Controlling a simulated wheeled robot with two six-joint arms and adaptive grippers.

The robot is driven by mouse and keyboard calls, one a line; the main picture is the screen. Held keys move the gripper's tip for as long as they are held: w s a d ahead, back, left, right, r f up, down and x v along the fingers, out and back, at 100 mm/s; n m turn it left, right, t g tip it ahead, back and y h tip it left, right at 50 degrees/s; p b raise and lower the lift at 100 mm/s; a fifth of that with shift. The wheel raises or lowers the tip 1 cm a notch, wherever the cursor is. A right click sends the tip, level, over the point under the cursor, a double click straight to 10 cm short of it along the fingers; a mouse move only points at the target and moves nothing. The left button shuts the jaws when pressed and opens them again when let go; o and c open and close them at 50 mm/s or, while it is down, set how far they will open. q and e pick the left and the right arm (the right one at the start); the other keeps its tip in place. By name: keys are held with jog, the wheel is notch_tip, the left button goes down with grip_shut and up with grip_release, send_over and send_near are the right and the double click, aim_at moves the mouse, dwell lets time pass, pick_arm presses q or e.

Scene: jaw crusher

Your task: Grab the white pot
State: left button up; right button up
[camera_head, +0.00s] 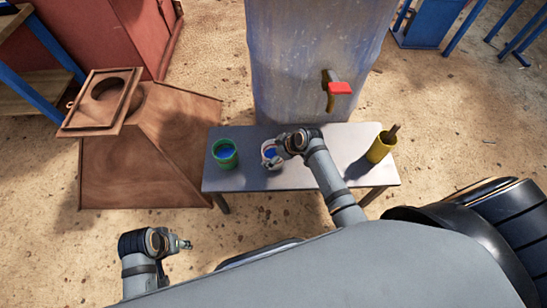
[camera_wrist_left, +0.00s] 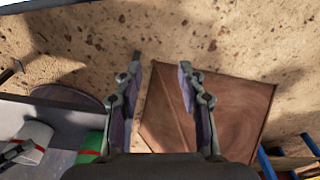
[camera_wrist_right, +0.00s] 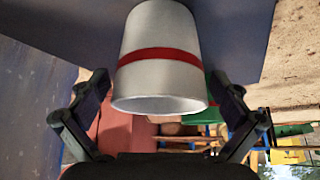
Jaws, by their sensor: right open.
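The white pot (camera_head: 268,152) stands on the grey table between the green and yellow pots. It has a red band, clear in the right wrist view (camera_wrist_right: 160,82), and something blue inside in the head view. My right gripper (camera_head: 276,154) is open at the pot; in the right wrist view its fingers are on either side of the pot, with gaps showing. In the head view my gripper and wrist hide part of the pot. My left gripper (camera_wrist_left: 160,72) is open and empty over the ground, away from the table (camera_head: 300,181); the white pot (camera_wrist_left: 36,136) also shows there.
A green pot (camera_head: 225,160) stands on the table's left and a yellow pot (camera_head: 378,150) holding a stick on its right. A large grey tank (camera_head: 315,50) with a red-handled tap (camera_head: 340,88) rises behind. A rusty brown hopper (camera_head: 120,180) is left of the table.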

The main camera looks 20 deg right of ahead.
aim_at(273, 147)
jog(key=c, duration=1.4)
jog(key=shift+r, duration=0.2)
pick_arm(q)
jog(key=s+a+f+p, duration=0.2)
jog(key=s+f+p, duration=0.1)
jog(key=f, duration=0.6)
jog(key=s+a+f+p, duration=0.2)
jog(key=s+f+p, duration=0.1)
jog(key=f, duration=0.5)
jog(key=shift+a+f+y+p, duration=0.4)
jog(key=shift+p, duration=0.1)
pick_arm(e)
jog(key=s+r, duration=0.8)
jog(key=s, duration=0.1)
jog(key=s+r, duration=0.4)
jog(key=s, duration=0.1)
jog(key=shift+r, duration=0.3)
